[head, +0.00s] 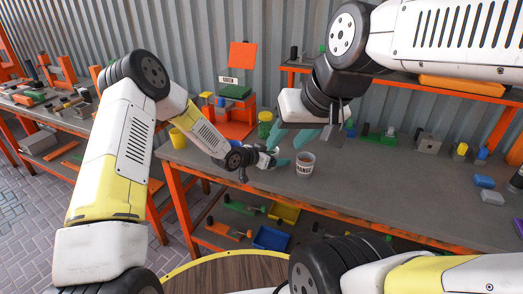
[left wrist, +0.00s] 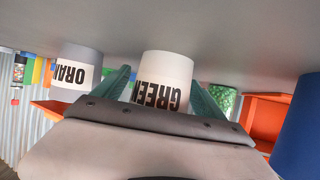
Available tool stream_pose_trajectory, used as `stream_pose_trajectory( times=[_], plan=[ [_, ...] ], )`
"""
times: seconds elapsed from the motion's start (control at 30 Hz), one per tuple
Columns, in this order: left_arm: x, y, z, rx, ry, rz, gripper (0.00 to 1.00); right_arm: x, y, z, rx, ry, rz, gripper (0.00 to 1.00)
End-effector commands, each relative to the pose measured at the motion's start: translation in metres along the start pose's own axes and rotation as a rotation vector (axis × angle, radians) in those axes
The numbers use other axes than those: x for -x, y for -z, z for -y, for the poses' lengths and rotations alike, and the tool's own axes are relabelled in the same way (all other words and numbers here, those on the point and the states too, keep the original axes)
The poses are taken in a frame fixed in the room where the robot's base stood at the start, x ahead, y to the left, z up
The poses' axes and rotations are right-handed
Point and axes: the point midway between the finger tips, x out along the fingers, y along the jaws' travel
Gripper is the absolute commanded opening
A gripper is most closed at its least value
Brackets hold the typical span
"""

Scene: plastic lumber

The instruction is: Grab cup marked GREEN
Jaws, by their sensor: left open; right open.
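In the left wrist view, a white cup marked GREEN (left wrist: 163,80) stands between the two teal fingers of my left gripper (left wrist: 162,88); the gripper is open. A grey cup with a label starting ORAN (left wrist: 80,70) stands to the left of it. In the head view, my left gripper (head: 275,158) is low over the workbench. A labelled cup (head: 305,164) is just right of it; I cannot read its label. My right gripper (head: 308,136) is open above and behind that cup and hides part of the bench.
The grey workbench (head: 400,185) is clear to the right of the cup. Blue blocks (head: 484,181) lie at the right. A blue object (left wrist: 300,125) is close in the left wrist view.

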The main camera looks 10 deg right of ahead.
Motion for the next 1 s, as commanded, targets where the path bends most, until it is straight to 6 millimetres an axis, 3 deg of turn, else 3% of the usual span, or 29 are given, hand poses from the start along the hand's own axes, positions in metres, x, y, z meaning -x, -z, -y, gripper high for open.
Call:
stream_pose_trajectory(
  times=[0.17,0.53,0.83,1.0],
  plan=[
    [0.0,0.0,0.0,0.0,0.001,0.0,0.82,0.0,0.0,0.0,0.0,0.0,0.0,0.44],
    [0.0,0.0,0.0,0.0,0.001,-0.001,0.13,0.0,0.0,0.0,0.0,0.0,0.0,0.44],
    [0.001,0.003,0.0,0.0,0.001,-0.001,0.13,0.0,0.0,0.0,0.0,0.0,0.0,0.44],
    [0.007,0.015,0.001,-0.001,0.002,-0.003,0.13,0.0,0.0,0.0,0.0,0.0,0.0,0.44]
  ],
)
